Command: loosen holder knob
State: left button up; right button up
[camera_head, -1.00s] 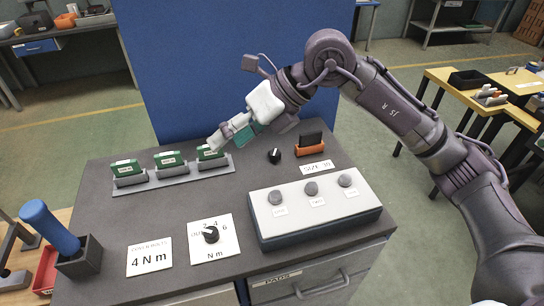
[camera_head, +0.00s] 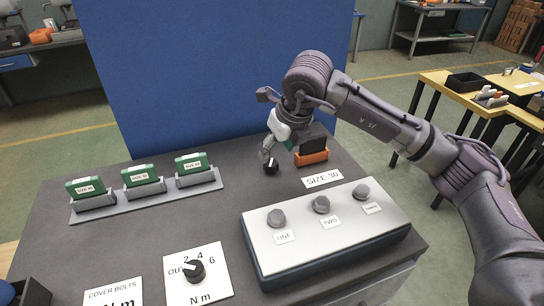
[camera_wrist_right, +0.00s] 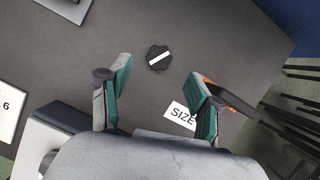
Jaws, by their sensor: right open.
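The holder knob, a small black knob with a white line (camera_head: 271,167), stands on the dark bench top just left of the orange holder (camera_head: 312,158), which has a black block in it. My right gripper (camera_head: 267,154) is above and close to this knob, pointing down. In the right wrist view its two green-padded fingers (camera_wrist_right: 157,75) are spread wide and empty. The knob (camera_wrist_right: 158,58) lies ahead of the gap between them, not gripped. The orange holder is partly hidden behind the right finger there. My left gripper is not in view.
A grey rack (camera_head: 150,197) with green SIZE blocks stands at left. A white-topped box (camera_head: 330,238) with several grey knobs is at front right. A black dial (camera_head: 194,270) on a white card is at the front. A blue panel (camera_head: 200,80) rises behind the bench.

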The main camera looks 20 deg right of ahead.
aim_at(271, 162)
jog(key=x, duration=0.4)
jog(key=shift+a+f+p, duration=0.1)
jog(key=shift+p, duration=0.25)
jog(key=shift+w+f, duration=0.3)
jog(key=shift+f, duration=0.3)
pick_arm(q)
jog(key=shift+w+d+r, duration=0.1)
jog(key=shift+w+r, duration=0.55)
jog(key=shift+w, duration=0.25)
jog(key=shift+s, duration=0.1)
